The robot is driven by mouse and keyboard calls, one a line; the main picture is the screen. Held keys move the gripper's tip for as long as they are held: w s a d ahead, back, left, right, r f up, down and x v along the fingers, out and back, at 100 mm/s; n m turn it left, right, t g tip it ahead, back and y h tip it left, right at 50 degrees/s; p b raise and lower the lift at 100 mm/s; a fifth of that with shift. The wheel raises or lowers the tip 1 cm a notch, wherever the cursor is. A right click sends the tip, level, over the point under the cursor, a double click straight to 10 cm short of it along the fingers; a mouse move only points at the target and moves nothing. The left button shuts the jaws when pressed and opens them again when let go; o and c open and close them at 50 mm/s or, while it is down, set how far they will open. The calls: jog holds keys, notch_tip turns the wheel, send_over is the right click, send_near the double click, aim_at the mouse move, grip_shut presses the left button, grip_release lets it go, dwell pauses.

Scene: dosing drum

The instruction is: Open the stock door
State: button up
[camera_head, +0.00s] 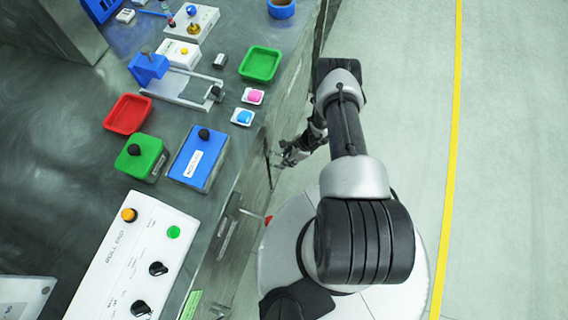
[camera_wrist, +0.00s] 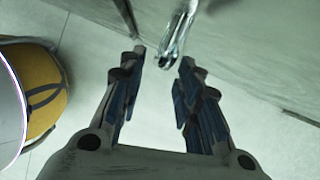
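The cabinet front under the counter shows at a steep angle in the head view. In the wrist view a pale grey-green door panel (camera_wrist: 262,50) fills the upper right, and a shiny metal bar handle (camera_wrist: 176,38) stands out from it. The panel looks closed. My gripper (camera_wrist: 163,62) is open, with the handle's near end just beyond and between its fingertips. No finger clearly touches the handle. In the head view my gripper (camera_head: 284,158) is low beside the cabinet front, and the handle there is too small to tell from the fingers.
The steel counter (camera_head: 60,130) holds a blue box (camera_head: 200,160), a green box (camera_head: 141,158), a red tray (camera_head: 128,113), a green tray (camera_head: 261,64) and a white control panel (camera_head: 130,260). Another handle (camera_head: 229,225) is on the nearer cabinet front. The floor right of my arm is clear.

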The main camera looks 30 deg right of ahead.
jog(key=b+x, duration=0.2)
jog(key=x, duration=0.3)
jog(key=shift+f, duration=0.15)
jog(key=shift+c, duration=0.5)
grip_shut()
